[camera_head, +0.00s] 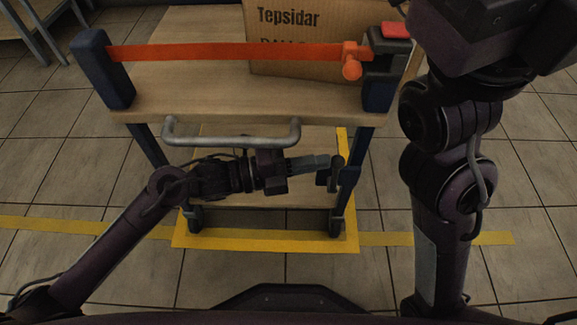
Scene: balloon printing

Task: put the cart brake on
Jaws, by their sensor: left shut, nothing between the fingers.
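The cart (180,88) stands in front of me, with a pale wooden top, dark blue posts and a grey bar handle (232,142) on its near side. A dark lever-like part (336,174) sits by the cart's right front leg; I cannot tell for sure that it is the brake or how it is set. My left gripper (318,163) is below the handle, shut and empty, pointing right, with its tips close to that part. I cannot tell whether they touch. My right arm rises on the right; its gripper is out of view.
An orange strap (230,50) spans the cart's front posts. A cardboard box (310,22) stands on the top. Yellow tape (265,243) marks the floor around the cart's feet. A grey metal frame (35,35) is at the far left. Tiled floor is clear on both sides.

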